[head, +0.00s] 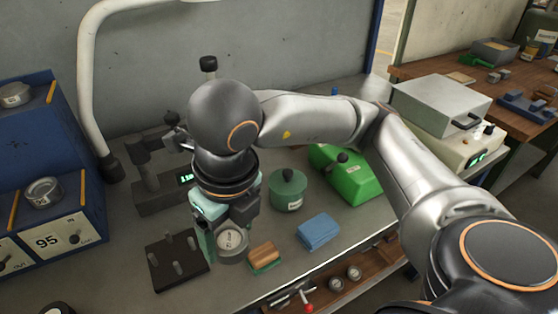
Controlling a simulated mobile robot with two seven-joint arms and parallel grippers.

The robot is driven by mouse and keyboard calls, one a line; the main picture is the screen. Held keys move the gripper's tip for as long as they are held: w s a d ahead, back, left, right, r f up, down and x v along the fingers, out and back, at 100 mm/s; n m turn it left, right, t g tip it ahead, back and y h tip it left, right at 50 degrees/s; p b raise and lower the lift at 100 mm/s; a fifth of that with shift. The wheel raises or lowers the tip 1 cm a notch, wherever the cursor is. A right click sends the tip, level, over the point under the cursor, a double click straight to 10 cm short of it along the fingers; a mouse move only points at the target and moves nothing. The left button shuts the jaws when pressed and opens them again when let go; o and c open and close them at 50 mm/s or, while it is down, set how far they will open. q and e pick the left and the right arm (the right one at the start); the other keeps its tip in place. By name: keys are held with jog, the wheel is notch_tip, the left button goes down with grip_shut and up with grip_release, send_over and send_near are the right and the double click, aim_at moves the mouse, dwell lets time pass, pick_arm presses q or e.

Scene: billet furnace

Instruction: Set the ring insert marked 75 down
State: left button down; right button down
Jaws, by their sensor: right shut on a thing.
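My right gripper (226,222) hangs over the front part of the grey workbench (285,276), pointing down. Its jaws are shut on a round metal ring insert (231,242) with a pale top face; the marking on it is too small to read. The insert is between the dark pegged plate (163,273) on its left and a wooden brush on its right. I cannot tell whether it touches the bench. My left gripper does not show.
A blue rack (58,137) at the left holds metal rings and a panel marked 95. A brush (264,255), a blue block (318,232), a green canister (287,190) and a green case (350,181) crowd the right. A device with a lit display (165,197) stands behind the plate.

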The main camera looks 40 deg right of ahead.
jog(key=shift+d, duration=0.15)
jog(key=shift+w+d+f, duration=0.1)
jog(key=shift+w+d, duration=0.05)
jog(key=shift+d, duration=0.1)
jog(key=w+d+f, duration=0.8)
jog(key=shift+w+d+p, duration=0.2)
jog(key=shift+d+p, duration=0.1)
jog(key=shift+p, duration=0.1)
jog(key=shift+w+d+f, duration=0.25)
jog(key=shift+f, duration=0.2)
jog(key=f, duration=0.3)
jog(key=shift+w+d+p, duration=0.25)
jog(key=shift+p, duration=0.1)
jog(key=shift+f, duration=0.45)
